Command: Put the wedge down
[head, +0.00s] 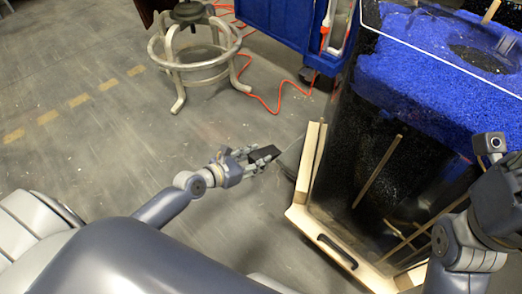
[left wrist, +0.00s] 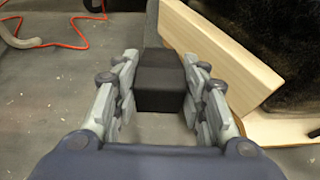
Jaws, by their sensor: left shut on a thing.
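The wedge is a dark black block (head: 264,154) held between the fingers of my left gripper (head: 262,155) in the head view. In the left wrist view the wedge (left wrist: 160,80) sits between both finger pads of my left gripper (left wrist: 160,98), which is shut on it. The gripper is just left of the tank's wooden base, with grey floor around it. I cannot tell how high the wedge is above the floor. My right arm (head: 470,235) shows at the right edge in front of the tank; its fingertips are not clearly visible.
The tank (head: 375,150) on a pale wooden base (head: 335,245) with a black handle stands at right. A round metal stool frame (head: 195,50), an orange cord (head: 262,98) and a blue cart (head: 285,30) are at the back. The grey floor (head: 90,130) at left is clear.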

